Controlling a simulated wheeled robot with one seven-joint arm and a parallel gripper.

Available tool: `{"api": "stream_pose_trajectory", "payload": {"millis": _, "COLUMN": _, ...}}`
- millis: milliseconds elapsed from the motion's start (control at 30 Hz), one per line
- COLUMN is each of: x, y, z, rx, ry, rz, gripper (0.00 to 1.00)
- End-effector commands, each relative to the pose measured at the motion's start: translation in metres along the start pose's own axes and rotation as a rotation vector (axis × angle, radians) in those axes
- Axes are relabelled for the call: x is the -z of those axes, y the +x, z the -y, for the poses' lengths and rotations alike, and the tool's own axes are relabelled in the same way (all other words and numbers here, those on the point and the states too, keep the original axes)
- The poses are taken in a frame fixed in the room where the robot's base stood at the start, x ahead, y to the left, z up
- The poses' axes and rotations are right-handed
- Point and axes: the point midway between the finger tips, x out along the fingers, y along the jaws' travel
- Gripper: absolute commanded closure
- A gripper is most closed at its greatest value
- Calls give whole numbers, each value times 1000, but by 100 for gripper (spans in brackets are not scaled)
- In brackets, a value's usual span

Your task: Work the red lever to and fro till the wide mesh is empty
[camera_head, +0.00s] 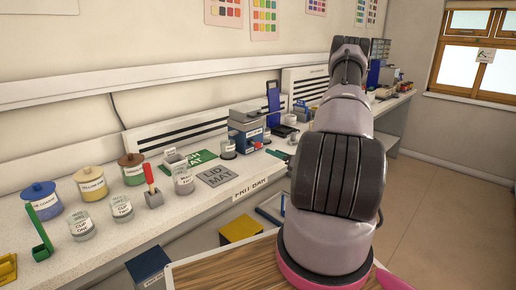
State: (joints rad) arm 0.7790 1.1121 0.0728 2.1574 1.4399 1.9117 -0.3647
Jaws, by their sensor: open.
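A grey-blue machine (244,130) with a white label stands on the counter near the middle of the view. A small red part (257,145), perhaps the red lever, shows low on its right side. My arm hides much there. The wide mesh cannot be made out.
A yellow box (239,230) sits below the counter edge. Open floor lies right.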

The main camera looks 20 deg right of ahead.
Motion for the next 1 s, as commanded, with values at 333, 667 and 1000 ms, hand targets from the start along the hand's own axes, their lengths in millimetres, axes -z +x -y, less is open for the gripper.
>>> {"api": "stream_pose_trajectory", "payload": {"millis": 333, "x": 0, "y": 60, "z": -3, "rx": -9, "ry": -4, "rz": 0, "gripper": 35}}
{"api": "stream_pose_trajectory", "payload": {"millis": 667, "x": 0, "y": 101, "z": -2, "rx": -6, "ry": -2, "rz": -1, "gripper": 35}}
{"api": "stream_pose_trajectory", "payload": {"millis": 1000, "x": 0, "y": 105, "z": -2, "rx": -5, "ry": -2, "rz": -1, "gripper": 35}}
